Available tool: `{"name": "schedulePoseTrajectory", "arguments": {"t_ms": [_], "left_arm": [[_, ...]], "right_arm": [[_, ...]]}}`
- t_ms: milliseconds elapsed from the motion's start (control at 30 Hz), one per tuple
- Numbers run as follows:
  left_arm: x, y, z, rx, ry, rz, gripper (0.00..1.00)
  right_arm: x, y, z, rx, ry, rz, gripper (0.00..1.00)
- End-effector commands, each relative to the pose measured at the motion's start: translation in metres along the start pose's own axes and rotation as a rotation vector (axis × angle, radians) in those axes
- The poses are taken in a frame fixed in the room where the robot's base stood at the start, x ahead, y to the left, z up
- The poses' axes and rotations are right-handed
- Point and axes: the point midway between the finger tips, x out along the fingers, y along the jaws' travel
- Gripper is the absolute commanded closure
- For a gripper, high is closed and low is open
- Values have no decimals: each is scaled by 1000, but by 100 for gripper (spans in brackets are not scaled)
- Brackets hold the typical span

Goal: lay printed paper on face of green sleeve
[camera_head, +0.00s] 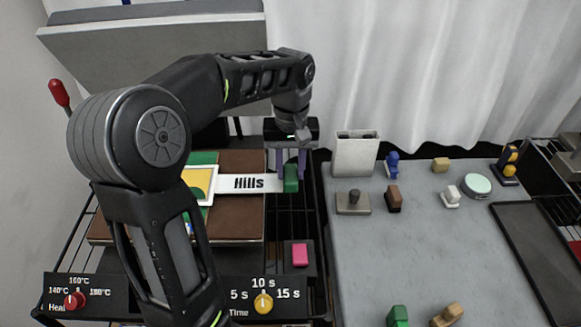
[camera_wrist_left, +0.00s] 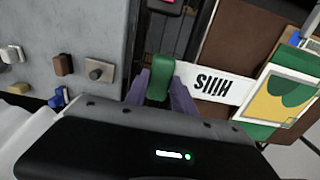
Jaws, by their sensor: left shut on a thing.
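The printed paper (camera_head: 199,183) shows a yellow and green picture with a white border. A white strip lettered "Hills" (camera_head: 248,183) runs from it to a green block (camera_head: 291,181). My left gripper (camera_head: 290,174) is shut on this block, its purple fingers on either side. In the left wrist view the gripper (camera_wrist_left: 160,88) holds the block (camera_wrist_left: 161,70), with the strip (camera_wrist_left: 213,84) and paper (camera_wrist_left: 284,98) to the right. The green sleeve (camera_head: 202,158) shows beyond the paper on the brown pad (camera_head: 240,164). My arm hides much of both. I cannot tell whether paper and sleeve touch.
A raised grey plate (camera_head: 130,50) stands open behind the pad. A red-ended lever (camera_head: 59,93) is at the left, with heat and time dials in front. A grey table (camera_head: 440,250) at the right holds several small blocks, a white holder (camera_head: 355,156) and a dark tray (camera_head: 535,250).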

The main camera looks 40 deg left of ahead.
Motion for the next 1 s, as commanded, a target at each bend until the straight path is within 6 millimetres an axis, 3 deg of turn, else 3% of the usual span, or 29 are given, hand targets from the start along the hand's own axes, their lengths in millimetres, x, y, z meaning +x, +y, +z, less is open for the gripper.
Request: {"name": "schedulePoseTrajectory", "arguments": {"t_ms": [467, 500, 767, 1000], "left_arm": [[11, 0, 0, 0, 0, 0, 100], [10, 0, 0, 0, 0, 0, 67], [10, 0, 0, 0, 0, 0, 45], [10, 0, 0, 0, 0, 0, 44]], "right_arm": [[7, 3, 0, 0, 0, 0, 4], [6, 2, 0, 0, 0, 0, 4], [6, 2, 0, 0, 0, 0, 4], [6, 2, 0, 0, 0, 0, 4]]}}
